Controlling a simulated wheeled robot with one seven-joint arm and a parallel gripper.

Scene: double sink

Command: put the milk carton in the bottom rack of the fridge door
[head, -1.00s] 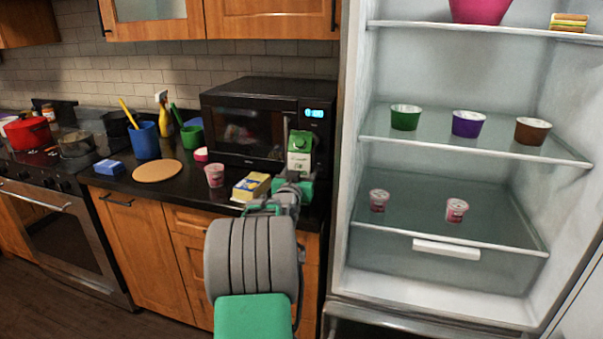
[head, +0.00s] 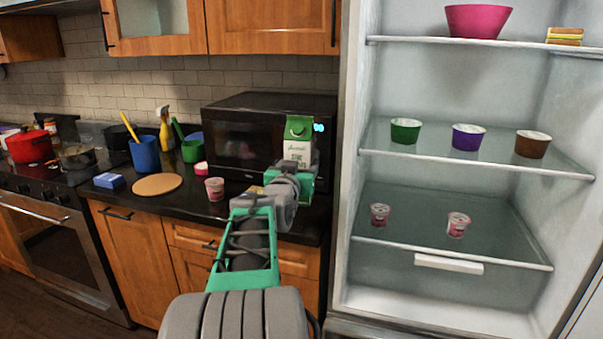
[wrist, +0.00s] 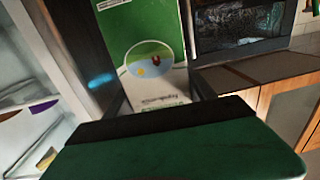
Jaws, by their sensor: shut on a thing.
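The green and white milk carton (head: 299,131) is upright in front of the microwave in the head view. My gripper (head: 297,168) is shut on its lower part and holds it above the counter. The wrist view shows the carton (wrist: 148,45) close up between the dark fingers, with a round picture on its side. The fridge (head: 455,200) stands open to the right of my gripper, with its shelves showing. No rack of the fridge door can be made out clearly; only a pale edge shows at the far lower right.
The microwave (head: 238,133) is right behind the carton. A pink yogurt cup (head: 214,189) stands on the counter to the left of my gripper. The fridge shelves hold several cups, a pink bowl (head: 478,20) and a sandwich (head: 565,36). The fridge's left side wall is close to my gripper.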

